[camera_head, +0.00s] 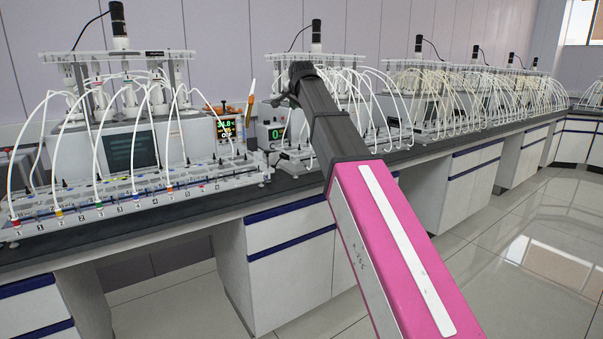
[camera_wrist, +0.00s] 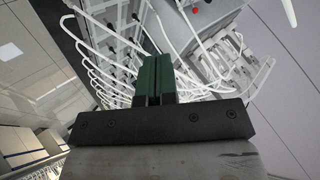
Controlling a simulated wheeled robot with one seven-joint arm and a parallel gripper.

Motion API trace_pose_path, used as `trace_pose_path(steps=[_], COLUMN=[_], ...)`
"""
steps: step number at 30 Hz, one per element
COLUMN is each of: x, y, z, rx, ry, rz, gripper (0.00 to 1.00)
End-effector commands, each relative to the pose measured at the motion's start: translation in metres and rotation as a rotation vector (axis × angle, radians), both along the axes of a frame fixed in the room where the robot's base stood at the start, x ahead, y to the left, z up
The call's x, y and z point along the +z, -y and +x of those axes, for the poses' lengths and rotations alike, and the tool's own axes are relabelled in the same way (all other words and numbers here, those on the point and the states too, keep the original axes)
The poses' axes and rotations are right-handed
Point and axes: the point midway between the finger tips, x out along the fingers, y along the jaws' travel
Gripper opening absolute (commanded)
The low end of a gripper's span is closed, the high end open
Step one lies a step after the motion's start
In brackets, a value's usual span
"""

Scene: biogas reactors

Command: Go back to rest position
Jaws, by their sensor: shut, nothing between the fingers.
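My gripper (camera_wrist: 153,82) shows in the wrist view with its two green-padded fingers side by side, shut and with nothing held. Behind the fingers, white tubes and a rack-like part of a reactor unit fill the wrist view. In the head view my arm reaches from the lower right up toward the bench, and its dark end is in front of the second reactor unit (camera_head: 350,100). The fingertips are hard to make out there. I cannot tell whether the gripper touches any tube.
A reactor unit (camera_head: 131,148) with a screen and coloured, numbered tube ports stands at the left on the dark bench top (camera_head: 110,215). A small display (camera_head: 227,128) stands to its right. More tubed units (camera_head: 480,95) line the bench. The tiled floor (camera_head: 530,240) at right is clear.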

Motion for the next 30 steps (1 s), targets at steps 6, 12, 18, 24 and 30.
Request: trace_pose_path(steps=[6, 12, 18, 24, 30], x=[-0.049, -0.113, -0.211, -0.303, -0.387], y=[0.014, 0.035, 0.067, 0.1, 0.131], z=[-0.005, -0.014, -0.038, -0.073, -0.119], rx=[0.019, 0.047, 0.099, 0.166, 0.24], ry=[-0.043, -0.105, -0.204, -0.307, -0.414], rz=[-0.046, -0.105, -0.19, -0.267, -0.328], gripper=[0.0, 0.0, 0.0, 0.0, 0.0])
